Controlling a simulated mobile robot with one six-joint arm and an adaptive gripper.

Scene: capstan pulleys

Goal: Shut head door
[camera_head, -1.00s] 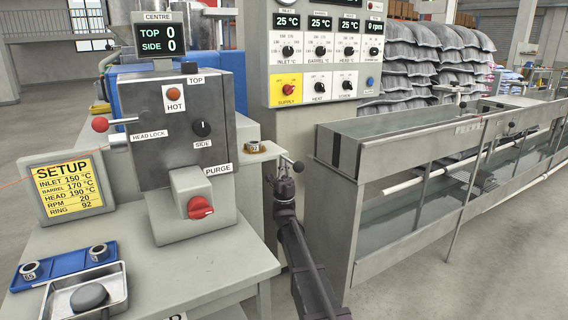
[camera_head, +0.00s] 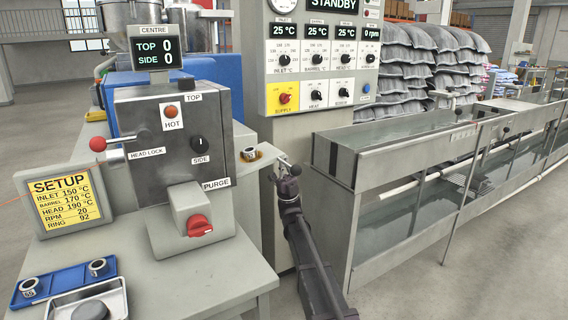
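The grey head box (camera_head: 176,130) stands on the bench and carries a HEAD LOCK lever with a red ball (camera_head: 97,144) that sticks out to the left. To its right, a pale plate (camera_head: 262,166) bears a small brass-coloured ring (camera_head: 249,154). I cannot tell whether this plate belongs to the head door. My gripper (camera_head: 286,172) is at the right end of this plate, beside a short rod with a dark ball knob (camera_head: 296,170). The fingers are small and dark, so their opening and any contact with the knob cannot be made out.
A PURGE block with a red knob (camera_head: 199,225) stands before the head box. A SETUP sign (camera_head: 65,200), a blue tray (camera_head: 50,286) and a metal tray (camera_head: 118,293) are on the bench at left. A long water trough (camera_head: 385,150) stands right of my arm. Floor at lower right is clear.

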